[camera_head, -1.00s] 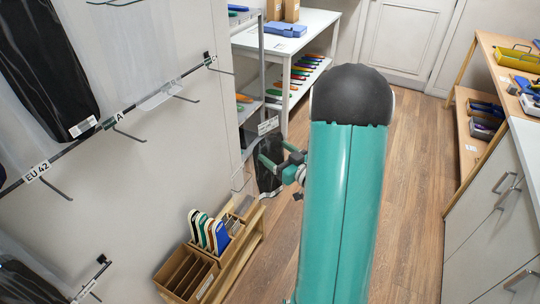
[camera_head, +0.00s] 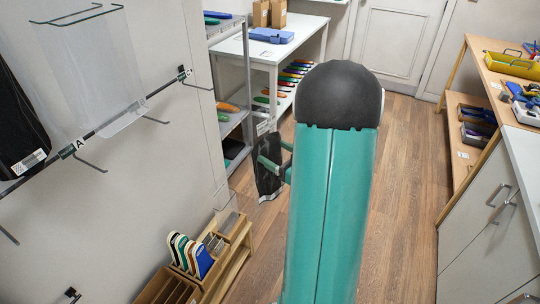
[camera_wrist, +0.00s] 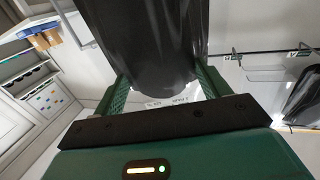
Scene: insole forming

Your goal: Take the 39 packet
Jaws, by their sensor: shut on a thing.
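My gripper (camera_head: 274,160) is in front of the grey shelf rack, partly hidden behind my teal arm. It is shut on a black packet (camera_head: 267,182) with a clear top and a white label, which hangs upright above the floor. In the wrist view, the black packet (camera_wrist: 150,40) fills the space between the two green fingers (camera_wrist: 160,78). A strip of its white label shows at the palm, but its number is too small to read.
At left, wall rails with hooks carry a clear bag (camera_head: 95,70) and a black packet (camera_head: 18,130). A wooden stand (camera_head: 225,250) with coloured insoles is below. A white table (camera_head: 275,48) stands behind; a wooden bench (camera_head: 500,75) and white cabinet (camera_head: 490,220) line the right. The middle floor is clear.

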